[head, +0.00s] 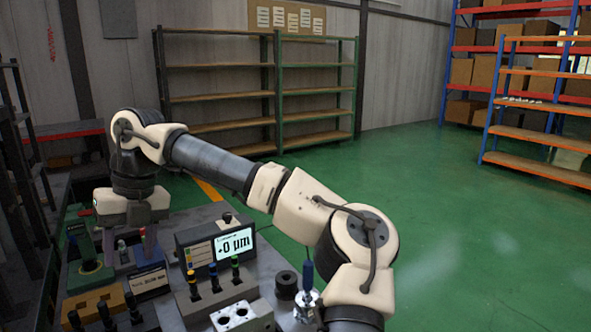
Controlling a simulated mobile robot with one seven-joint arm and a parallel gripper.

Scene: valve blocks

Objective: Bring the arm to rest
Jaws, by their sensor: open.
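My gripper (130,256) hangs at the left of the picture, pointing down over the far left part of the workbench. Its two fingers are apart. A small item with a red top (122,246) shows between them from this view; I cannot tell whether the fingers touch it, and nothing is clearly held. My arm (215,163) reaches from the bottom right, up over an elbow and across to the left, with the wrist bent down.
The grey bench (200,214) is crowded: a gauge display (233,243), a green fixture (90,274), a tan tool holder (92,300), a grey rack (217,296) with several coloured handles, a metal block (242,318), a black cylinder (286,284). Green floor (450,230) at right is clear.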

